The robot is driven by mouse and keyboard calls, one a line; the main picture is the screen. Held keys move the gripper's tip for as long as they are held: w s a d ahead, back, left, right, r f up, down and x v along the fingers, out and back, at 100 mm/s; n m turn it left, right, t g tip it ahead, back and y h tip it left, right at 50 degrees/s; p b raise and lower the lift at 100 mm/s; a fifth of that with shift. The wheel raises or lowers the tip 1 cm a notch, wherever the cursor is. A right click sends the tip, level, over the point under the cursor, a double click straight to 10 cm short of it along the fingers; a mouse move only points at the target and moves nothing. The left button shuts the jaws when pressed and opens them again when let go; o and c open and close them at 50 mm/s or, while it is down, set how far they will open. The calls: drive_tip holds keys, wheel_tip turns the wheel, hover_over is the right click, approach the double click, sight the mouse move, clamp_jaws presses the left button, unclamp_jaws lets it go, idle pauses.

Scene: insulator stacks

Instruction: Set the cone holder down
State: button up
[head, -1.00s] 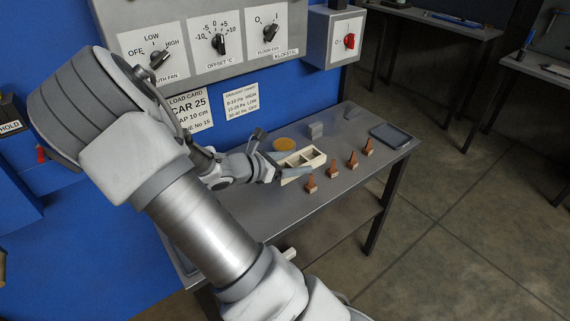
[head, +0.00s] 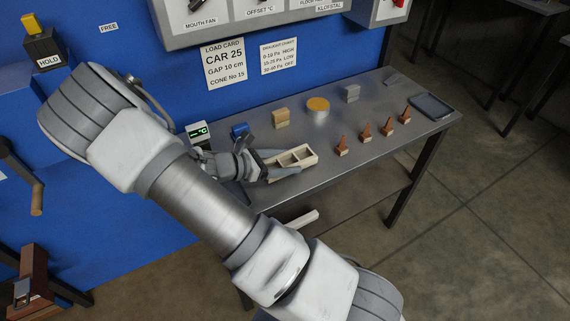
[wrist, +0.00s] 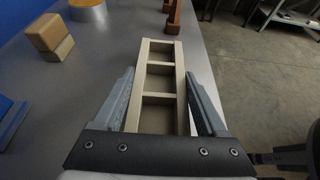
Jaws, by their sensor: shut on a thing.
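The cone holder (head: 308,160) is a cream, open box with three compartments in a row, all of which look empty. My gripper (head: 283,164) is shut on it, with one grey finger along each long side. In the wrist view, the holder (wrist: 178,88) lies lengthwise between the fingertips of my gripper (wrist: 160,82), pointing away. It is over the grey table near the front edge, roughly level. I cannot tell whether its underside touches the table.
Several brown cones on small bases (head: 365,134) stand in a row to the right. A yellow-topped round pot (head: 318,109), a tan block (head: 281,118), a blue item (head: 239,130) and a grey block (head: 352,93) stand behind. A dark tray (head: 432,106) is at the right end.

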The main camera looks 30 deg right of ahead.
drive_tip(key=shift+f, duration=0.35)
drive_tip(key=o, duration=1.4)
drive_tip(key=shift+f, duration=0.1)
